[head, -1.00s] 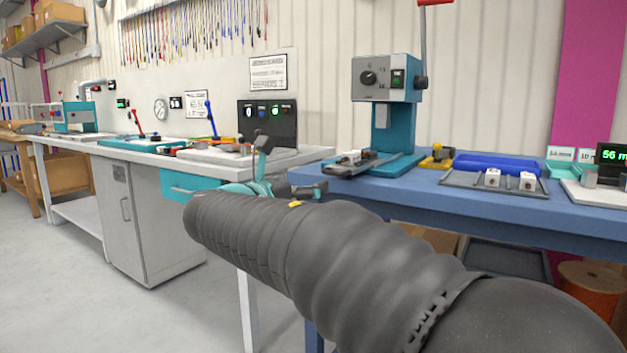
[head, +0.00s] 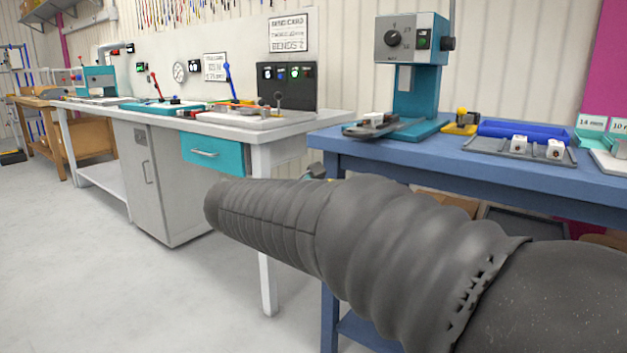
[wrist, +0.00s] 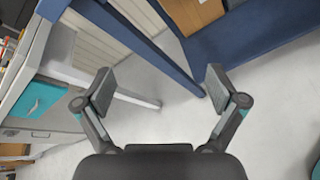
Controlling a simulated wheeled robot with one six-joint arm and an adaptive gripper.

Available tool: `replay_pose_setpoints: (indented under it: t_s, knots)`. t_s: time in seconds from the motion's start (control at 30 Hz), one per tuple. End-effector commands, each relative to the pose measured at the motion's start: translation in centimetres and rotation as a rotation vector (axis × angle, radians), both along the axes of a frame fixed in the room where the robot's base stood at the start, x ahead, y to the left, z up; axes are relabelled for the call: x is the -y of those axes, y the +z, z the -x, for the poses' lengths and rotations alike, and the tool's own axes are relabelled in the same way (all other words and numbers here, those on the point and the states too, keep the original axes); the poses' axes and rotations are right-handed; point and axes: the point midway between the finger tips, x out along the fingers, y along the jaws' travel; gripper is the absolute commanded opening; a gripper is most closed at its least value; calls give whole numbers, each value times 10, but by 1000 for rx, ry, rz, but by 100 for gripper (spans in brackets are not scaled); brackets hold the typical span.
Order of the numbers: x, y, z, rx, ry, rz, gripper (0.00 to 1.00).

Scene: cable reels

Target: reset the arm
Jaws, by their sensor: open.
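My gripper (wrist: 160,92) shows in the wrist view with its two fingers spread wide. It is open and nothing is between the fingers. Below and beyond it are the pale floor and table legs. In the head view my arm, in a dark ribbed sleeve, reaches from the lower right toward the middle. The gripper is mostly hidden behind the sleeve there.
A blue table (head: 440,168) stands at the right, bearing a teal press (head: 415,75), a blue tray (head: 527,131) and small white blocks. A grey workbench (head: 268,128) with a teal drawer (head: 217,156) stands left. Floor (head: 100,270) is clear at the lower left.

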Motion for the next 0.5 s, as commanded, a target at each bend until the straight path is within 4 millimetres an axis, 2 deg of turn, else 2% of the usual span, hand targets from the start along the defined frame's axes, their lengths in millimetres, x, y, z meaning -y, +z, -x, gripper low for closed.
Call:
replay_pose_setpoints:
  t_s: [0.1,0.2,0.4,0.5]
  knots:
    - [20,-45,36,-36,-134,-298,95]
    - [40,-77,73,-56,-294,-549,95]
    - [77,-122,155,-51,-687,-1021,95]
    - [89,-135,193,-27,-881,-1219,95]
